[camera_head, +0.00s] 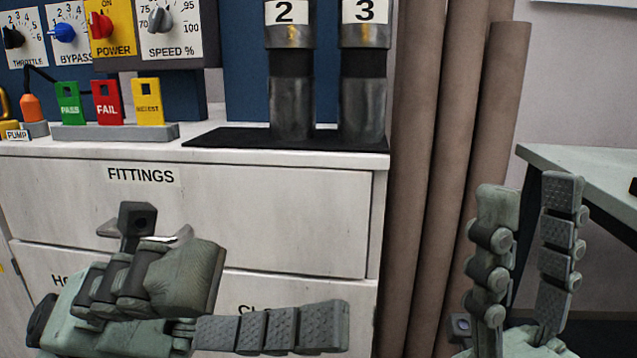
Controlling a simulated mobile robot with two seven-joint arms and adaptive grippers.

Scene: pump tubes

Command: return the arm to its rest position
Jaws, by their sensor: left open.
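My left gripper (280,300) is at the lower left, in front of the white drawer cabinet (265,215). Its two fingers are spread apart and nothing shows between them. My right gripper (540,200) is at the lower right, with its fingers pointing up. Its fingers stand apart with a gap between them and hold nothing. Parts of both arms are cut off by the bottom edge.
Two grey tubes marked 2 (291,105) and 3 (363,105) stand on a black mat (225,139) on the cabinet. Green (69,103), red (107,102) and yellow (148,101) tags stand in a grey rack. Brown pipes (440,180) and a table (585,165) are to the right.

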